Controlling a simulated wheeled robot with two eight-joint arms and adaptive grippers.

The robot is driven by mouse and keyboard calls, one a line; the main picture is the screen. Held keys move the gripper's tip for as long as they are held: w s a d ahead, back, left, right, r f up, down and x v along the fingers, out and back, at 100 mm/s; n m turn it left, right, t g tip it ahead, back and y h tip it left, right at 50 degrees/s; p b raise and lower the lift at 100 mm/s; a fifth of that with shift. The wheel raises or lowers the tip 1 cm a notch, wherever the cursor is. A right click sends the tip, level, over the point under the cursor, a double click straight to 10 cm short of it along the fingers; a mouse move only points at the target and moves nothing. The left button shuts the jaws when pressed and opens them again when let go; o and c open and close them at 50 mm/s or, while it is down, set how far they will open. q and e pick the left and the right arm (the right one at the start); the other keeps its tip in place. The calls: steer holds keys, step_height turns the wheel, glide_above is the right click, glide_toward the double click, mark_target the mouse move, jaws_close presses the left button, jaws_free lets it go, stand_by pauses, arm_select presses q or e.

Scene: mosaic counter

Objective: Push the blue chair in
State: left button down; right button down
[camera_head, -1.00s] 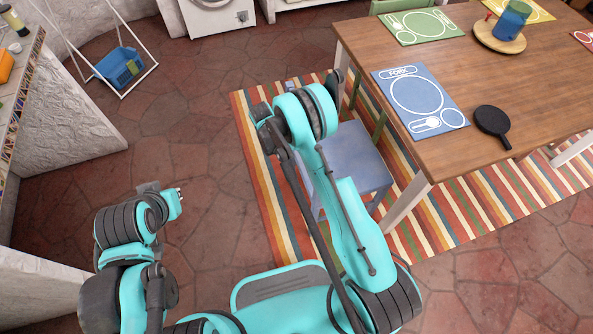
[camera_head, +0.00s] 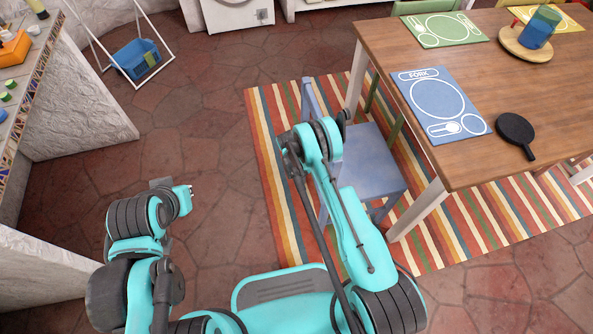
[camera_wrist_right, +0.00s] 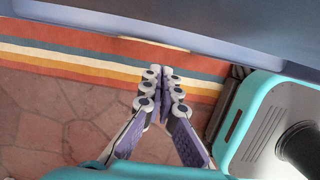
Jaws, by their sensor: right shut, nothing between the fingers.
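The blue chair stands on the striped rug at the left side of the wooden table (camera_head: 480,60). Its seat (camera_head: 378,165) is beside the near table leg, and its upright back (camera_head: 309,98) shows behind my right arm. My right arm hides part of the chair, and I cannot make out the right gripper's fingers in the head view. In the right wrist view my right gripper (camera_wrist_right: 163,72) is shut and empty, just short of a blue chair surface (camera_wrist_right: 230,35); I cannot tell whether they touch. My left gripper (camera_head: 190,190) is away from the chair, over bare floor.
The striped rug (camera_head: 265,150) lies under the chair and table. The near table leg (camera_head: 418,210) stands close to the seat. A blue placemat (camera_head: 440,100) and a black paddle-like item (camera_head: 516,130) lie on the table. A stone counter (camera_head: 80,110) is at left; floor between is clear.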

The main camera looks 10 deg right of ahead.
arm_select(q)
steer(key=shift+f+b, duration=0.3)
steer(key=shift+b, duration=0.1)
arm_select(e)
steer(key=shift+d+r, duration=0.1)
steer(key=shift+d, duration=1)
